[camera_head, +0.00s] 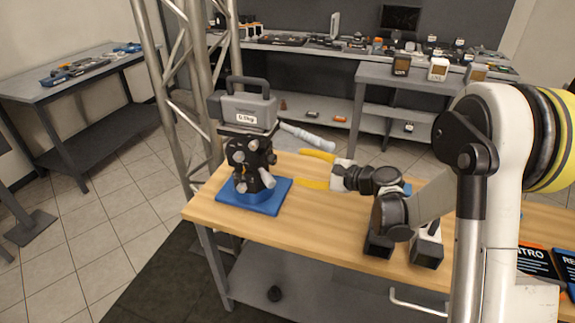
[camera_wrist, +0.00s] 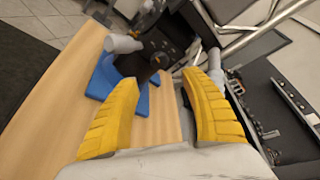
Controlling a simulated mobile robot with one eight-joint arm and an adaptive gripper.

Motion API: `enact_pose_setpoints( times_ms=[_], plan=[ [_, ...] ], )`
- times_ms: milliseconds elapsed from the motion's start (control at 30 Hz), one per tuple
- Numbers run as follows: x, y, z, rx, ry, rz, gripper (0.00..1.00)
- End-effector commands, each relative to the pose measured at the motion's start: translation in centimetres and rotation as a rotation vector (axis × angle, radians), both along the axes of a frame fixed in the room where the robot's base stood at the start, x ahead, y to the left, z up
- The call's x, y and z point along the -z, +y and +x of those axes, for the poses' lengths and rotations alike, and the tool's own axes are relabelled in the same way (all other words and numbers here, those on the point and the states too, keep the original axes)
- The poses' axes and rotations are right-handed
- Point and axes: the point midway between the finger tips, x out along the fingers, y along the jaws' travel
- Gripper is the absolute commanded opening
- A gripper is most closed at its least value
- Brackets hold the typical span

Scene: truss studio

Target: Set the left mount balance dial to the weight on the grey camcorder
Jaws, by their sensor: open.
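The grey camcorder (camera_head: 246,109) with a top handle sits on the left mount (camera_head: 250,158), a black head on a blue base plate (camera_head: 232,196). A white label on its side reads about 5.0kg, though the print is small. The mount's dark body with its knobs shows in the wrist view (camera_wrist: 160,50), beyond my fingertips; the dial's setting is too small to read. My gripper (camera_head: 316,169) has yellow fingers and is open and empty, to the right of the mount and apart from it. Its fingers also show in the wrist view (camera_wrist: 162,85).
A light grey handle (camera_head: 308,137) sticks out from the mount toward my gripper. Dark blocks (camera_head: 427,248) stand on the wooden table (camera_head: 290,228) below my arm. A metal truss (camera_head: 186,90) rises behind the mount. The table's front middle is clear.

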Motion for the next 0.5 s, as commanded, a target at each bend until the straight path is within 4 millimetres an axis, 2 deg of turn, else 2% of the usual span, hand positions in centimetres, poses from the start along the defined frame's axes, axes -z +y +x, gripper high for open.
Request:
enact_pose_setpoints(
  times_ms=[167, 500],
  plan=[
    [0.7, 1.3, 1.1, -0.001, 0.004, 0.016, 0.55],
    [2.2, 6.3, 5.0, -0.002, 0.002, 0.013, 0.55]
  ],
)
